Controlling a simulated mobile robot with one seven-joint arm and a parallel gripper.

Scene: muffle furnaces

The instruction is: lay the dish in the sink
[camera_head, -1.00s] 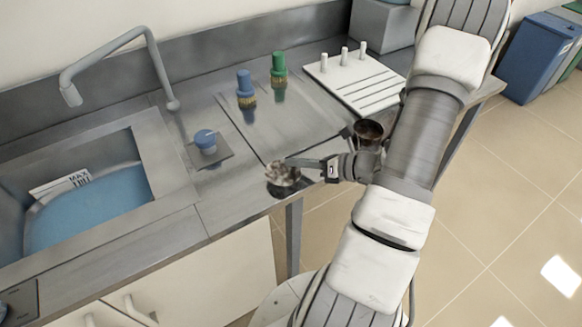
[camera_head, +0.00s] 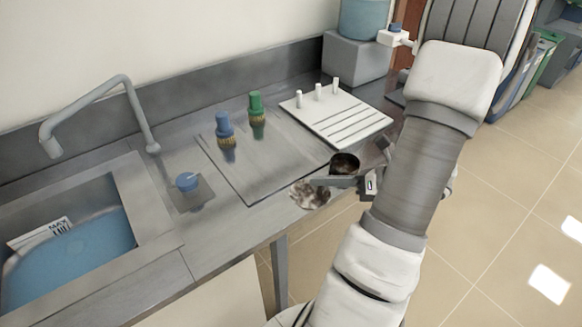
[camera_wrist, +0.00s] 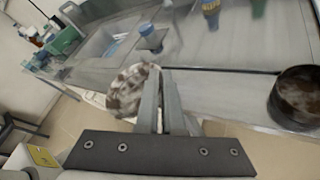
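The dish (camera_head: 310,195), mottled white and brown, is at the tips of my gripper (camera_head: 328,182), near the counter's front edge in the head view. In the wrist view the dish (camera_wrist: 130,90) shows beside the nearly closed fingers (camera_wrist: 160,98), which pinch its edge. It looks tilted, and part is hidden behind the fingers. The sink (camera_head: 158,235) is at the left of the head view, with a blue pool and a "MAX FILL" label inside. It also shows in the wrist view (camera_wrist: 90,50), up and to the left.
A dark round pot with brown contents (camera_head: 344,163) stands close to my gripper. A blue-capped brush (camera_head: 225,130), a green-capped brush (camera_head: 256,108), a white pegged rack (camera_head: 335,115), a blue knob (camera_head: 187,182) and an arched tap (camera_head: 128,88) are on the counter.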

